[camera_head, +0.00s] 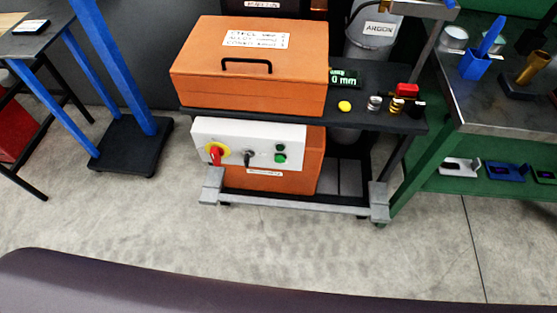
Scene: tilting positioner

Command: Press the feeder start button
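A white control panel (230,133) is on the front of an orange machine (298,170) on a low cart. On its right side is a small green button (281,157), with another small green round part (280,147) just above it. The labels around them are too small to read, so I cannot tell which is the feeder start button. A red switch on a yellow plate (215,153) sits at the panel's left, and a dark selector or key (247,157) in its middle. Neither of my grippers is in view.
An orange lidded box (250,75) with a black handle stands above the panel. Beside it are a display reading "0 mm" (343,79) and a yellow knob (344,106). A blue-legged stand (120,145) is left, a green-framed bench (500,95) right. The floor (270,240) ahead is clear.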

